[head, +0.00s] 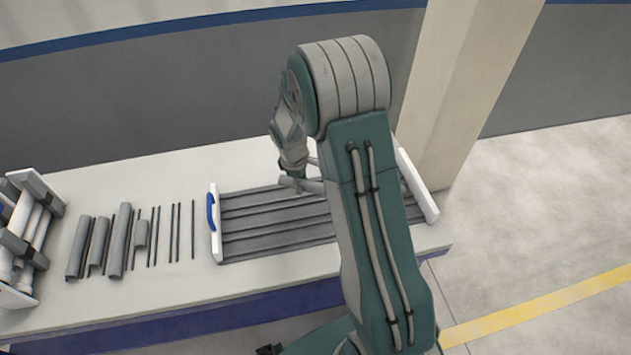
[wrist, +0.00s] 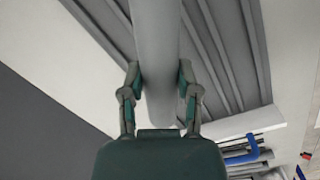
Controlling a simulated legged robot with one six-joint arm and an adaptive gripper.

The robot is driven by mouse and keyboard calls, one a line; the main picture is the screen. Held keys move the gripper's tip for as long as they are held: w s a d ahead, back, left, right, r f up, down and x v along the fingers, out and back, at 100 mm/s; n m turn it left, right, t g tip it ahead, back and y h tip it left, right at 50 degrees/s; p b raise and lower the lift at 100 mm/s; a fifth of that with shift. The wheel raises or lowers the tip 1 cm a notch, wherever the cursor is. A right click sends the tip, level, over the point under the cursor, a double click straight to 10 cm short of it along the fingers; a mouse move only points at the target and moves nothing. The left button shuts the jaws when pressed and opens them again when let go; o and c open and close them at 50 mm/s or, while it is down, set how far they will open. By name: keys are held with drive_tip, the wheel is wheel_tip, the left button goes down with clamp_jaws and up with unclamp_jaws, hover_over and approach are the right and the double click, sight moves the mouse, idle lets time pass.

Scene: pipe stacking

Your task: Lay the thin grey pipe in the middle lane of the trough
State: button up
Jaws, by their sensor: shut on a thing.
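My gripper (head: 294,181) points down over the far part of the trough and is shut on a grey pipe (head: 314,186). In the wrist view the pipe (wrist: 157,45) runs between the two fingers (wrist: 160,75), roughly lengthwise with the lanes and slightly tilted to them. The grey trough (head: 270,240) has several long parallel lanes and white end walls; its ridges also show in the wrist view (wrist: 222,50). My arm hides part of the trough's right side and the pipe's right end. I cannot tell whether the pipe touches the trough or which lane lies under it.
Several grey half-pipes and thin dark rods (head: 122,240) lie on the white table (head: 190,275) left of the trough. A blue handle (head: 211,211) is on the trough's left end wall. A white pipe rack (head: 35,225) stands at the far left. A beige pillar (head: 455,90) rises behind the right end.

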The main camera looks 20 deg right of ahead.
sight(318, 208)
drive_tip(key=d+n, duration=0.1)
drive_tip(key=n, duration=0.1)
drive_tip(key=s+d+n, duration=0.1)
drive_tip(key=n, duration=0.1)
drive_tip(key=d+n, duration=0.2)
drive_tip(key=shift+s+d+t, duration=0.1)
drive_tip(key=shift+s+t, duration=0.2)
drive_tip(key=shift+s, duration=0.1)
drive_tip(key=shift+f, duration=0.45)
wheel_tip(318, 208, down, 8)
drive_tip(key=shift+f, duration=0.1)
drive_tip(key=shift+a+f, duration=0.2)
drive_tip(key=shift+f, duration=0.05)
drive_tip(key=shift+s, duration=0.15)
drive_tip(key=o, duration=1.1)
drive_tip(key=shift+f, duration=0.15)
drive_tip(key=shift+c, duration=0.2)
